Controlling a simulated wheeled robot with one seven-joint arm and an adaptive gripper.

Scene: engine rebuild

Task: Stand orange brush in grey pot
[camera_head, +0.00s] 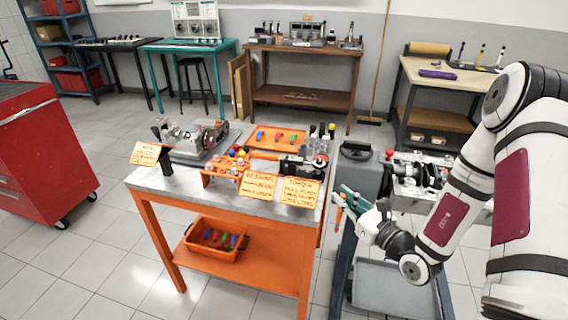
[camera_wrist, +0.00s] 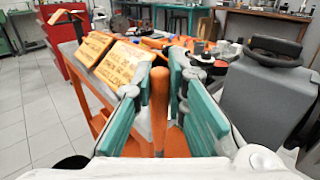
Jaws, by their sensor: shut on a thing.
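My gripper (camera_head: 350,202) is in front of the right end of the orange-legged workbench, past its edge. In the wrist view its teal fingers (camera_wrist: 157,95) are shut on the orange brush (camera_wrist: 159,108). The brush's orange handle stands roughly upright between the fingers, its rounded end up. A small orange part of the brush (camera_head: 338,212) also shows beside the fingers in the head view. The brush's bristles are hidden. I cannot make out the grey pot for certain among the crowded items at the bench's right end.
The workbench (camera_head: 150,181) carries an engine assembly (camera_head: 196,138), an orange tray (camera_head: 277,139), orange note cards (camera_head: 299,191) and several dark bottles. A grey case (camera_wrist: 268,95) stands close to the right of my gripper. A red cabinet (camera_head: 40,155) is at the far left.

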